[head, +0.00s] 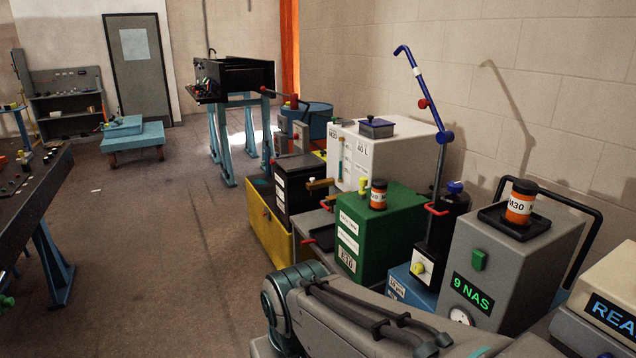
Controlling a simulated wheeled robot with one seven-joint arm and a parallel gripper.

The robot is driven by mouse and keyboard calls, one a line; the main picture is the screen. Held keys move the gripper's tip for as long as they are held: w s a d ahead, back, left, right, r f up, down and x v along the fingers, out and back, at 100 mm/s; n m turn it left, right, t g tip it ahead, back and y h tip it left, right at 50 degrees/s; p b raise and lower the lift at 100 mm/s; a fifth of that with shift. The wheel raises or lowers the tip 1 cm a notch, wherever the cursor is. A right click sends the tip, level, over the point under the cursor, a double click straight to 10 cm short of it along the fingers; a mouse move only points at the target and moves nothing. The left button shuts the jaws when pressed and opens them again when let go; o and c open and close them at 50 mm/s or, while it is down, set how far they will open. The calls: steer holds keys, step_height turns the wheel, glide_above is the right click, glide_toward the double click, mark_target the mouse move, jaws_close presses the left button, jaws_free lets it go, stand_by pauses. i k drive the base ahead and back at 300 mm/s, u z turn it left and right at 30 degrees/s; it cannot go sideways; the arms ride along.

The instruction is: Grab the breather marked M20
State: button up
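Two orange-and-black breathers show in the head view. One breather (378,195) stands upright on top of the green tank (405,235); its white label is turned aside and too small to read. The other breather (520,203) stands in a black tray on the grey tank (484,255) at right, and its label reads M30. I cannot make out an M20 mark on either. My arm reaches along the bottom of the view, in front of the tanks and below both breathers. My gripper is out of view, so what it holds is hidden.
A white tank (395,160) marked 40 L stands behind the green one. A tall blue-handled hand pump (438,170) rises between the green and grey tanks. A black pipe frame (590,215) stands by the grey tank. Open floor (150,270) lies to the left.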

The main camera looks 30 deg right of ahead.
mark_target(380, 186)
steer(key=i, duration=2.2)
steer(key=z, duration=2.9)
steer(key=i, duration=0.5)
steer(key=z, duration=0.05)
